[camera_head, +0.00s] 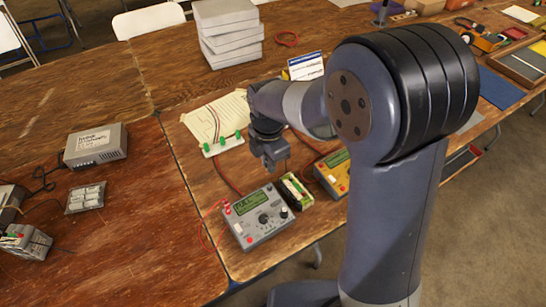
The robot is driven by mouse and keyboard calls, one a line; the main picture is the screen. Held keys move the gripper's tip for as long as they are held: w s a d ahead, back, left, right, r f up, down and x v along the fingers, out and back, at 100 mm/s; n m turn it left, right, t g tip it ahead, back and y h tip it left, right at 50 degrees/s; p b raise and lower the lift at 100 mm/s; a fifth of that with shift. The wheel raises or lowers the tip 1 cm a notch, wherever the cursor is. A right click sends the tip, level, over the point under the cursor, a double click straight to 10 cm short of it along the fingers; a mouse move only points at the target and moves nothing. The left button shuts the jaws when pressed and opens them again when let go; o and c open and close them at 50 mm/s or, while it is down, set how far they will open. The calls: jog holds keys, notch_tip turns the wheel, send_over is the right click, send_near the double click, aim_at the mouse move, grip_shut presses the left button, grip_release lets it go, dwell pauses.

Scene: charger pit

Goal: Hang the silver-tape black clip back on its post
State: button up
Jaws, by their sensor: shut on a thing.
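My gripper (276,164) hangs pointing down above the table, behind the grey charger (258,216) and the battery pack (295,193). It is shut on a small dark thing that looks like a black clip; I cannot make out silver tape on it. A white strip with green posts (222,145) lies to the left of my gripper, apart from it. Red clips (227,208) sit at the left edge of the grey charger, with red leads. I cannot tell which post belongs to the black clip.
A yellow charger (334,172) stands right of the battery pack, partly behind my arm. Papers (226,116) lie behind the strip. A stack of grey boxes (228,33) stands at the back. A power supply (96,146) is at left. The wood between is mostly clear.

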jog(key=shift+f, duration=0.2)
dwell(0.3)
jog(key=shift+f+b, duration=2.45)
jog(key=shift+f, duration=0.9)
jog(key=shift+f, duration=0.2)
jog(key=o, duration=0.8)
jog(key=shift+o, duration=0.2)
jog(key=shift+o, duration=1.1)
jog(key=shift+r, duration=0.15)
